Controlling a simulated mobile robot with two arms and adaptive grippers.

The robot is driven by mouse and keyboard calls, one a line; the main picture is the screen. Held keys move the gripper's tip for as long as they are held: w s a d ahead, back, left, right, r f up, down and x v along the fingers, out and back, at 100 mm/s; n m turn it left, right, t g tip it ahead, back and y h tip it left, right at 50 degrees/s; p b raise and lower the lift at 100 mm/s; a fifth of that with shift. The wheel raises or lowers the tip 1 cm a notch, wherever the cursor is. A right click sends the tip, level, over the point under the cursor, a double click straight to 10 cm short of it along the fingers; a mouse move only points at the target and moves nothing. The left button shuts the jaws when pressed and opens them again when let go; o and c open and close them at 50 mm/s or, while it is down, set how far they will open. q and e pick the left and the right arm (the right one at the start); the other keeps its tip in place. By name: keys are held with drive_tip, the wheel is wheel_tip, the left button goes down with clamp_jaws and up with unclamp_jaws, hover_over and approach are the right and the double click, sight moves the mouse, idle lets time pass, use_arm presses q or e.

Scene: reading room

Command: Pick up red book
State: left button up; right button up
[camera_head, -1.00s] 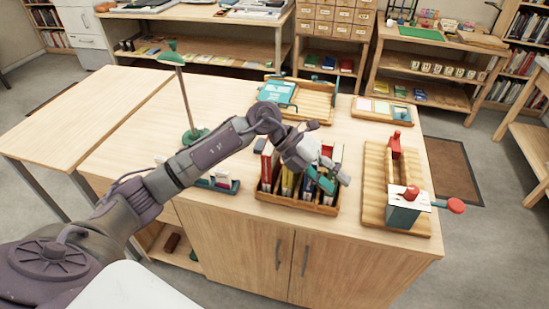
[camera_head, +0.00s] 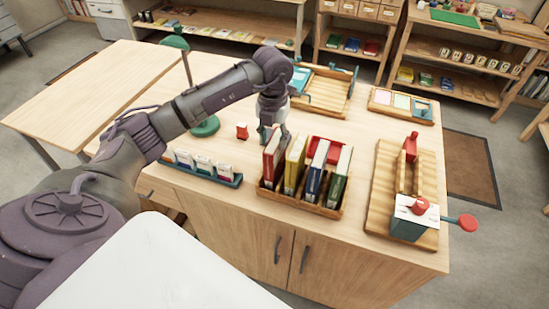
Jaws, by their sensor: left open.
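The red book (camera_head: 273,158) stands upright at the left end of a wooden crate (camera_head: 299,203) on the cabinet top. A yellow book (camera_head: 296,164), a blue book (camera_head: 316,167) and a green book (camera_head: 339,177) stand to its right in the same crate. My left gripper (camera_head: 271,133) is open and points down at the top far end of the red book. The arm link and the book hide part of the fingers, so I cannot tell whether they touch it. My right gripper is not in view.
A teal holder with small cards (camera_head: 203,168) is left of the crate. A wooden press with red knobs (camera_head: 378,203) is to the right. A green lamp base (camera_head: 204,126) and a wooden tray (camera_head: 330,90) stand behind.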

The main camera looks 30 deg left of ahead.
use_arm(q)
drive_tip(key=shift+w+f, duration=0.1)
drive_tip(key=shift+f, duration=0.35)
drive_tip(key=shift+w+d+f, duration=0.1)
drive_tip(key=shift+w+f, duration=0.05)
drive_tip(key=shift+f, duration=0.15)
wheel_tip(320, 180, down, 5)
drive_tip(key=shift+d+p, duration=0.15)
drive_tip(key=shift+p, duration=1.05)
clamp_jaws()
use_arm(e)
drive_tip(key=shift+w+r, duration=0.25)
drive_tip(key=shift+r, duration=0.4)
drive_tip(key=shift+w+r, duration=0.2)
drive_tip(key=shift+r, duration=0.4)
